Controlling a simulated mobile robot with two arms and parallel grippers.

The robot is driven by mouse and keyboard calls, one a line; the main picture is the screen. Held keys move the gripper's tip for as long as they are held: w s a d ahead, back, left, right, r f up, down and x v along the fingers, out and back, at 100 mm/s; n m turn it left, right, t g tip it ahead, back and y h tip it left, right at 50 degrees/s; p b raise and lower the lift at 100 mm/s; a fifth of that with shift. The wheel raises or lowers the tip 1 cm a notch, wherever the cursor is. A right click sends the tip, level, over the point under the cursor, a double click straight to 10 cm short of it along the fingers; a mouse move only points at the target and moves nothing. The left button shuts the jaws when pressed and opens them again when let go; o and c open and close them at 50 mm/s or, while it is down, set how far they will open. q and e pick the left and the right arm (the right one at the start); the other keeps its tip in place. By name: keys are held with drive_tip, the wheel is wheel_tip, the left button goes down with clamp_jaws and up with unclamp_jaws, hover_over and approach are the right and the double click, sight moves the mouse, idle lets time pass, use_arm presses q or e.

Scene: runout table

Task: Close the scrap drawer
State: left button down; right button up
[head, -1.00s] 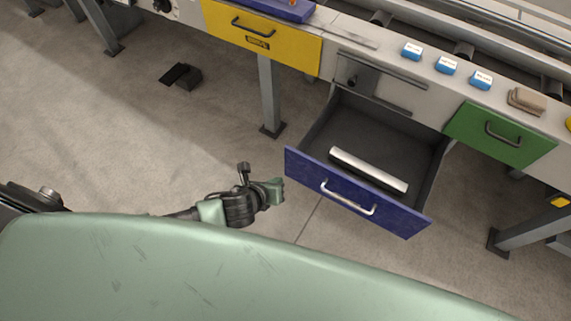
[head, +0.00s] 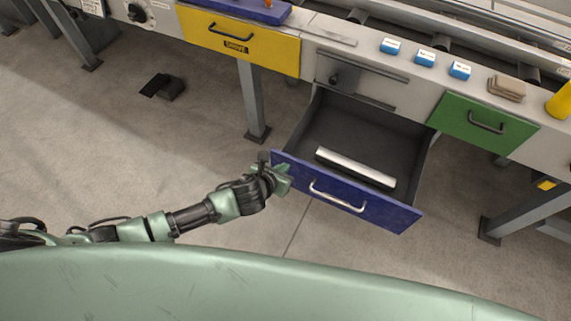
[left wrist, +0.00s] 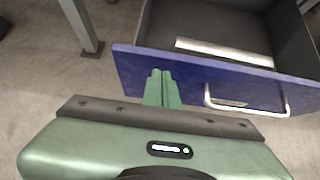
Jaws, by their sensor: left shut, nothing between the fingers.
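The blue-fronted drawer (head: 390,213) is pulled far out from the runout table, and its front carries a silver handle (head: 338,198). A pale metal bar (head: 355,168) lies inside it. My left gripper (head: 285,178) is shut and empty, at the left end of the blue front on its outer side. In the left wrist view the closed fingertips (left wrist: 161,76) overlap the blue front (left wrist: 130,72), left of the handle (left wrist: 245,109). I cannot tell whether they touch it. My right gripper is not in view.
The yellow drawer (head: 265,50) and green drawer (head: 480,130) are shut on either side. Blue boxes (head: 425,58) and a brown stack (head: 507,88) sit on the table edge. A table leg (head: 252,100) stands left of the open drawer. A black pedal (head: 162,87) lies on the floor.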

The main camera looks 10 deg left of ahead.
use_arm(q)
drive_tip(key=shift+w+d, duration=0.25)
drive_tip(key=shift+w, duration=0.6)
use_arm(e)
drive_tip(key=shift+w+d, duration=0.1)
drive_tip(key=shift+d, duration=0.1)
use_arm(q)
drive_tip(key=shift+w, duration=0.1)
